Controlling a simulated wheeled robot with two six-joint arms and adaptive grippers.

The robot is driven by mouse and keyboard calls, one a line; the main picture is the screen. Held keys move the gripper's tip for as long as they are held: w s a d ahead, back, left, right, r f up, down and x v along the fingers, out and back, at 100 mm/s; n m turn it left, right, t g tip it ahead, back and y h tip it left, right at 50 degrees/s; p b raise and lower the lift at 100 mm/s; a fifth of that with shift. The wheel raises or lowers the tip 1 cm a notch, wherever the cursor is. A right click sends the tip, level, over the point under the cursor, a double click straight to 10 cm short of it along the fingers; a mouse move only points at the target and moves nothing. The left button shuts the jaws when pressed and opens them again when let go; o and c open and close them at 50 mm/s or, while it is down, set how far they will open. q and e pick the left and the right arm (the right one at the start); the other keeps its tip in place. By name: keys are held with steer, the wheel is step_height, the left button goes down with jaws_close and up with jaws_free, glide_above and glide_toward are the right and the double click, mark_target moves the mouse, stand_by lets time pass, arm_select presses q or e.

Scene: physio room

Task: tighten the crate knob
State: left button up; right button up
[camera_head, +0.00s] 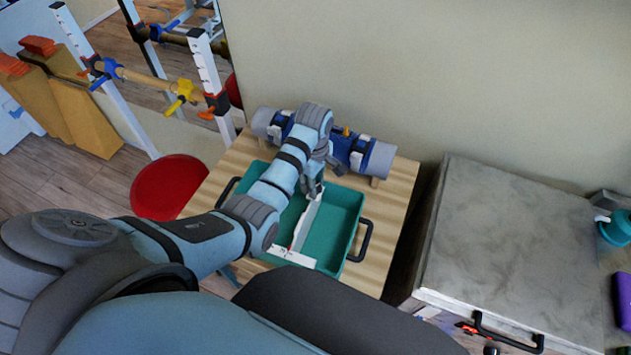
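A teal crate (345,215) with black handles stands on a light wooden table (392,222). Inside it lies a white L-shaped piece (307,222), with a long strip running up toward my gripper and a short strip at the near side with small red marks. My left arm reaches in from the left across the crate. My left gripper (313,187) points down at the far end of the long white strip. Its fingers are small and partly hidden, so I cannot tell whether they grip anything. No knob shows clearly in the crate. My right gripper is out of view.
Behind the crate a grey-and-blue roll (375,158) lies along the wall, close to my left wrist. A red round stool (170,187) stands left of the table. A grey-topped cabinet (520,245) stands right, across a narrow dark gap.

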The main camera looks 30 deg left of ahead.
arm_select(q)
steer(key=c, duration=0.4)
steer(key=shift+c, duration=0.2)
steer(key=shift+m, duration=0.4)
steer(key=m, duration=0.6)
steer(key=shift+w, duration=0.15)
steer(key=m, duration=0.4)
steer(key=shift+d+m, duration=0.1)
steer(key=shift+m, duration=0.2)
steer(key=m, duration=0.4)
steer(key=shift+w+d+m, duration=0.1)
steer(key=shift+m, duration=0.2)
steer(key=m, duration=0.6)
steer(key=shift+d, duration=0.1)
steer(key=m, duration=0.7)
